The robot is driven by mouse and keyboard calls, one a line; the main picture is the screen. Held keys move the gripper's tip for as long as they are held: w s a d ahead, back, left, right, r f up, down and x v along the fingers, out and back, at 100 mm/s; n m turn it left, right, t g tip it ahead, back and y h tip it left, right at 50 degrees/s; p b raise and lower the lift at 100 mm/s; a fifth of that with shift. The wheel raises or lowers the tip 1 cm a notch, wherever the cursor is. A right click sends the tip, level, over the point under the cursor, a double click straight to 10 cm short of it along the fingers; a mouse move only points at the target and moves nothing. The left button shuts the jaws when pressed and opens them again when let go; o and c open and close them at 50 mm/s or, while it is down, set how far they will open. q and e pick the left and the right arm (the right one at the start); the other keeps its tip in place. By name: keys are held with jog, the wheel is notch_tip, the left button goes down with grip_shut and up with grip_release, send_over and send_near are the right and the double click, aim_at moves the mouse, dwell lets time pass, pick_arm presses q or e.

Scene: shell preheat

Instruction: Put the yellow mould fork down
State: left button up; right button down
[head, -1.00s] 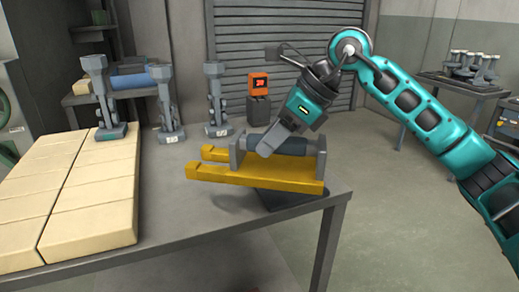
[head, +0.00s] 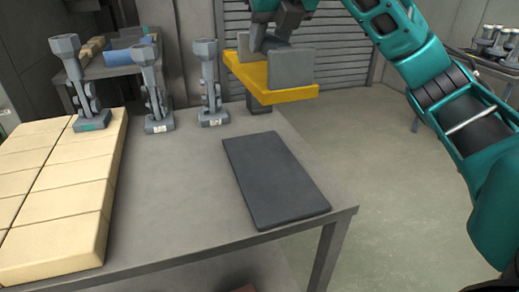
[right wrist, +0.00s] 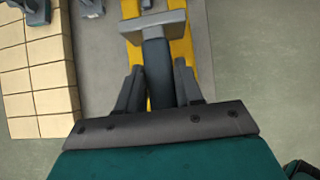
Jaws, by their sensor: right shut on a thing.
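The yellow mould fork (head: 262,82) is held up in the air by my right gripper (head: 272,32), above the back right part of the table in the head view. It has yellow bars and grey end plates. In the right wrist view, the fingers of my right gripper (right wrist: 157,84) sit on both sides of the fork's dark handle bar (right wrist: 158,66), with the yellow bars (right wrist: 183,50) beneath. The fork is clear of the dark mat (head: 275,180), which lies bare on the table. My left gripper is not in view.
The grey table (head: 185,200) has cream blocks (head: 60,215) at its left and several grey clamp-like stands, one (head: 212,85) near the fork. Bare tabletop lies between blocks and mat. The table's right edge is near the mat.

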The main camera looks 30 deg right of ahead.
jog(key=shift+w+d+r, duration=0.1)
jog(key=shift+w, duration=0.05)
notch_tip(320, 180, down, 20)
jog(key=b, duration=0.3)
jog(key=shift+r+b, duration=0.1)
jog(key=shift+b, duration=0.25)
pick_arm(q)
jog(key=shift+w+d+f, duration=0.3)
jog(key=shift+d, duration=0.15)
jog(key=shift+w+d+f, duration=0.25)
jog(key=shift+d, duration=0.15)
pick_arm(e)
jog(key=c, duration=0.7)
grip_release()
jog(key=shift+c, duration=0.2)
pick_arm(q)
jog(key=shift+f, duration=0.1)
